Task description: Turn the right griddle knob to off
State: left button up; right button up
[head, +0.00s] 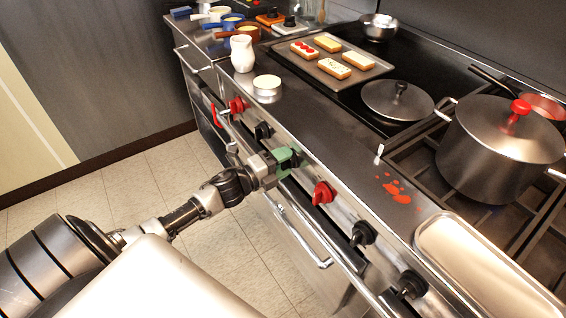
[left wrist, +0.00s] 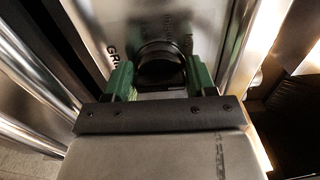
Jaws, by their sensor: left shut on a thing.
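My left gripper (head: 287,158) reaches in from the left to the stove's front panel, between a black knob (head: 263,130) and a red knob (head: 323,193). In the left wrist view its green fingers (left wrist: 158,80) stand on either side of a round black knob (left wrist: 160,62) and are shut on it. A partly hidden label starting "GRI" (left wrist: 112,50) is printed beside this knob, which fits a griddle knob. In the head view the gripper largely hides the held knob. The knob's exact setting cannot be read. My right gripper is not in view.
Another red knob (head: 237,105) and black knobs (head: 363,234) line the panel. A rail (head: 300,225) runs below. Above are a tray of pastries (head: 333,65), a lidded pot (head: 500,150), a steel tray (head: 490,265), a white jug (head: 242,54) and red spills (head: 396,188).

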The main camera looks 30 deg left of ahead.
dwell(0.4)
pick_arm(q)
jog(key=o, duration=0.9)
jog(key=v, duration=1)
jog(key=shift+s+a+b, duration=0.15)
jog(key=shift+s+b, duration=0.2)
jog(key=shift+b, duration=0.05)
